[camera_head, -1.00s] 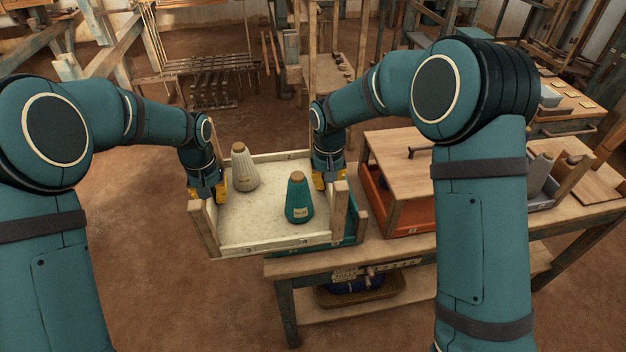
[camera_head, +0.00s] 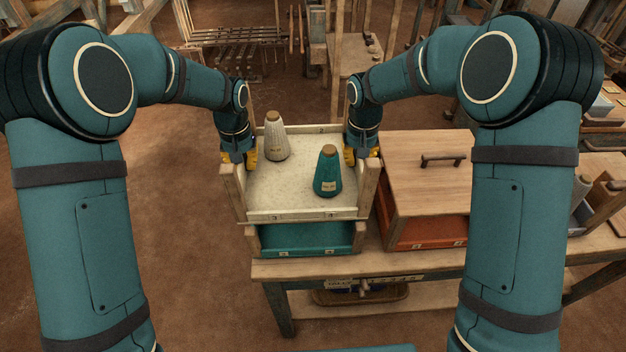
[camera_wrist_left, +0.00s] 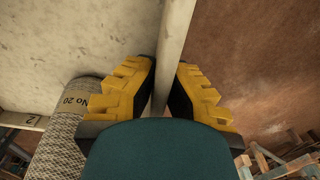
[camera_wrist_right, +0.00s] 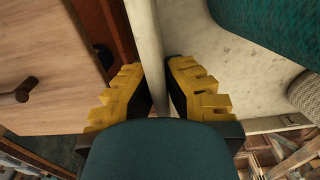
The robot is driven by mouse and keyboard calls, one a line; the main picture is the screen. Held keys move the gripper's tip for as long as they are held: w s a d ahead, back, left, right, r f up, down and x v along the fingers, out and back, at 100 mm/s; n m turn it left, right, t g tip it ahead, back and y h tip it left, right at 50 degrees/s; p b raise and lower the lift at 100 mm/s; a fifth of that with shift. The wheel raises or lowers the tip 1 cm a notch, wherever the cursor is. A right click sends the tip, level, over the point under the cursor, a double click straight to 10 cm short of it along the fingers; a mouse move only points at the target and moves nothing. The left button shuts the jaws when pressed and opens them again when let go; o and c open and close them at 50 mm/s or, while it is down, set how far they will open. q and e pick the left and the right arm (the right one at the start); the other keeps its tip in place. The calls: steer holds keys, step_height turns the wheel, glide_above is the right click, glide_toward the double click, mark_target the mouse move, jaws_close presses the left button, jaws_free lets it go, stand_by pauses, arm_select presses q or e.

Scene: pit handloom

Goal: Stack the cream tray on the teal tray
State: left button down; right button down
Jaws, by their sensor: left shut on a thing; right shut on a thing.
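The cream tray (camera_head: 290,198) is held level between my two grippers and carries a grey-white yarn cone (camera_head: 277,142) and a teal yarn cone (camera_head: 327,177). My left gripper (camera_head: 239,160) is shut on its left wall, which also shows between the fingers in the left wrist view (camera_wrist_left: 174,50). My right gripper (camera_head: 361,156) is shut on its right wall, seen in the right wrist view (camera_wrist_right: 146,40). The teal tray (camera_head: 305,238) shows below the cream tray, on the bench's left end. Whether the two trays touch, I cannot tell.
An orange box (camera_head: 425,232) with a wooden lid (camera_head: 428,170) and dark handle stands close to the right of the trays. The wooden bench (camera_head: 300,268) continues right. A shelf below holds a basket (camera_head: 360,294). Floor is open at the left.

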mark_target(248, 174)
arm_select(q)
steer(key=shift+w+d, duration=0.35)
arm_select(e)
steer(key=shift+w+d+r, duration=0.1)
steer(key=shift+w+d, duration=0.15)
steer(key=shift+w, duration=0.05)
arm_select(q)
steer(key=shift+s+a, duration=0.1)
steer(key=shift+a, duration=0.05)
steer(key=shift+f, duration=0.15)
arm_select(e)
steer(key=shift+f, duration=0.2)
